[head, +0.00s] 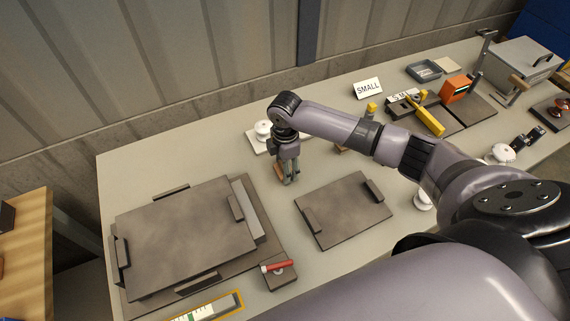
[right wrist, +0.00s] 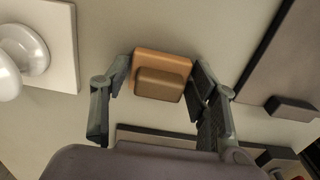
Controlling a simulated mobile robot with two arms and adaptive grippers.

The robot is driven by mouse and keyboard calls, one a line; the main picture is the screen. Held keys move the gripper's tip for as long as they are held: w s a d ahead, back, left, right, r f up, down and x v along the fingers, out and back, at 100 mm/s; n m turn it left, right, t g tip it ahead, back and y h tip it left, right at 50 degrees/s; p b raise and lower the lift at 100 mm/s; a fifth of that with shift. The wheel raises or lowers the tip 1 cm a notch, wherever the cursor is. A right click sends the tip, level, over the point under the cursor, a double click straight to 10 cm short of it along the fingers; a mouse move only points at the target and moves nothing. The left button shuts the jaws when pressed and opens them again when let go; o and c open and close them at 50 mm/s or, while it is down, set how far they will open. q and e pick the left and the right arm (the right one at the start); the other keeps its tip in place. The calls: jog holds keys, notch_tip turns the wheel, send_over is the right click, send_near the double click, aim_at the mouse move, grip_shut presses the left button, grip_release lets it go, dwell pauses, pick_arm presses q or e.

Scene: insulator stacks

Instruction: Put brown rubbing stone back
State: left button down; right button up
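The brown rubbing stone (right wrist: 160,84), a small block with an orange-brown base and a darker brown raised part, lies between the fingertips of my right gripper (right wrist: 160,78) in the right wrist view. The fingers flank it closely on both sides; whether both touch it is unclear. In the head view my right gripper (head: 287,178) points down at the table, behind the gap between two dark plates. The stone (head: 280,171) shows there only partly, behind the fingers. I cannot tell whether it rests on the table. My left gripper is not in view.
A large dark plate (head: 185,240) is at left and a smaller one (head: 345,212) at right. A white insulator (head: 263,131) stands on a pale base behind my gripper. A red-handled tool (head: 278,266) lies in front. A "SMALL" sign (head: 367,88) stands at the back.

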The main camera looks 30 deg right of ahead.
jog(key=shift+o, duration=1.4)
jog(key=shift+r, duration=0.15)
notch_tip(320, 180, up, 12)
jog(key=b, duration=0.1)
jog(key=shift+b, duration=0.3)
